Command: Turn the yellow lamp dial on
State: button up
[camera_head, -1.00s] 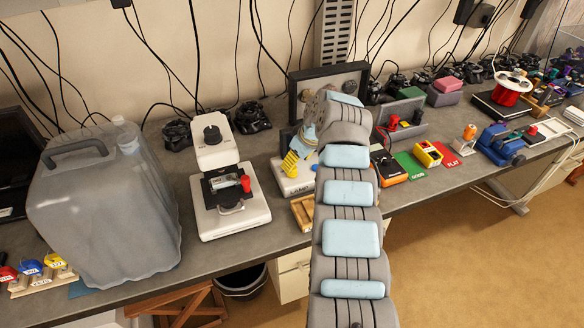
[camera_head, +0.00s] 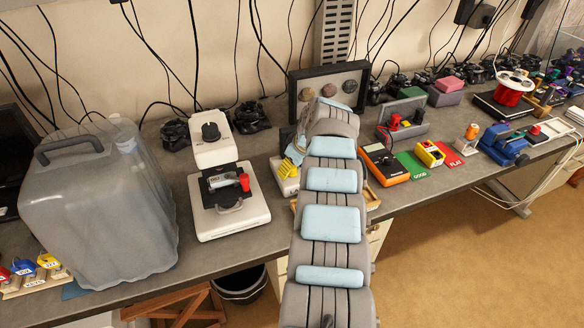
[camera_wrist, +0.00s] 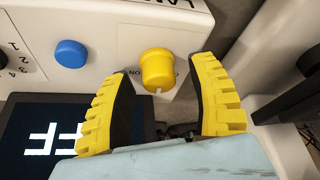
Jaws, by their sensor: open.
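The yellow lamp dial (camera_wrist: 158,70) is a round knob on the front of a white box (camera_wrist: 100,25) in the wrist view. A white mark shows at its lower edge, and part of a label reading "ON" is beside it. My gripper (camera_wrist: 163,62) is open, one yellow ribbed finger on each side of the dial. Gaps show between the dial and both fingers; I cannot tell how far the tips reach along it. In the head view my gripper (camera_head: 290,165) is at the white box, and my arm hides the dial.
A blue knob (camera_wrist: 71,53) and a black numbered knob (camera_wrist: 5,55) sit left of the dial. A dark screen (camera_wrist: 45,130) with white characters lies below. In the head view a white microscope-like device (camera_head: 228,205) stands left, an orange-black meter (camera_head: 384,163) right.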

grip_shut()
